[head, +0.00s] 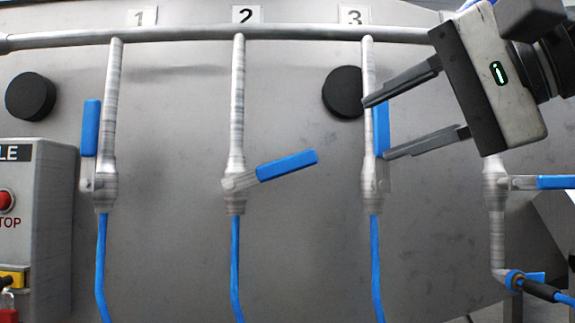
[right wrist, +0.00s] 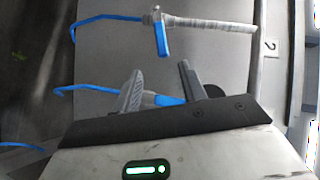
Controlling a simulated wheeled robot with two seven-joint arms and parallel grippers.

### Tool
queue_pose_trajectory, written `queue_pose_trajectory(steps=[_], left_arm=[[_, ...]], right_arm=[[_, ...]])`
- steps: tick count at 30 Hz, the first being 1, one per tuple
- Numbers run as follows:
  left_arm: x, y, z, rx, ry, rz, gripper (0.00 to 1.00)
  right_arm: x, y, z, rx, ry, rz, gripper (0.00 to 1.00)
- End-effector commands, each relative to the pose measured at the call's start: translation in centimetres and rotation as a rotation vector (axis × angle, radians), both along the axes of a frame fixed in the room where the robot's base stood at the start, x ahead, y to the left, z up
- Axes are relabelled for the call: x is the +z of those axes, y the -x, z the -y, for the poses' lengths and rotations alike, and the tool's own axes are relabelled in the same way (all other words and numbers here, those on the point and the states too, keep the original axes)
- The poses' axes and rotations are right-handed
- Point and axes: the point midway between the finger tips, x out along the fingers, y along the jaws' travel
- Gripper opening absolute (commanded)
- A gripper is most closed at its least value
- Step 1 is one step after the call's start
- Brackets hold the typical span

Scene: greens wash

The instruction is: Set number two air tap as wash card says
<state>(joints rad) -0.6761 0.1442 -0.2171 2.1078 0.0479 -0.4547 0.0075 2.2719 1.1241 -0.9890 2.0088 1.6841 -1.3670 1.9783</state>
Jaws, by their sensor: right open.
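The number two tap (head: 238,180) sits on a pale pipe under the label 2 (head: 246,14). Its blue handle (head: 287,165) points right and slightly up; it also shows in the right wrist view (right wrist: 162,40). My right gripper (head: 376,130) comes in from the upper right and is open. Its fingertips overlap the number three tap's upright blue handle (head: 381,128) in the head view, right of tap two. In the right wrist view, that handle (right wrist: 170,99) shows between and beyond the fingers; contact cannot be told. No wash card shows. My left gripper is not in view.
The number one tap's handle (head: 91,128) stands upright at left. A further tap's handle (head: 555,182) lies level at right. Black round knobs (head: 30,97) stick out of the grey panel. A box with a red stop button (head: 5,200) stands lower left.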

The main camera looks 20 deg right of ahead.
Motion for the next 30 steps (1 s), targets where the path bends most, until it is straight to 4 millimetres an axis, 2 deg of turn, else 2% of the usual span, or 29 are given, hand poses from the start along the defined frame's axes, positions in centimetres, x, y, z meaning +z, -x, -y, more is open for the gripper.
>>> queue_pose_trajectory(steps=[2,5,21,25,30], left_arm=[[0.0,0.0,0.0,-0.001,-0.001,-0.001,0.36],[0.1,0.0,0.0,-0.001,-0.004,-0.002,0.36],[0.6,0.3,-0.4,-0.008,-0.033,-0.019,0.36],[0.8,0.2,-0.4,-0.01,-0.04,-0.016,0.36],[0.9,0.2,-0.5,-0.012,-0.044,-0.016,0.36]], right_arm=[[0.2,0.2,0.1,-0.007,-0.013,-0.003,0.42],[0.1,-0.5,-0.3,-0.008,-0.014,-0.006,0.42],[-2.4,-10.1,-5.3,-0.005,-0.013,-0.004,0.42],[-2.9,-11.8,-6.2,-0.005,-0.012,-0.002,0.42],[-3.3,-13.0,-6.8,-0.006,-0.012,-0.001,0.42]])
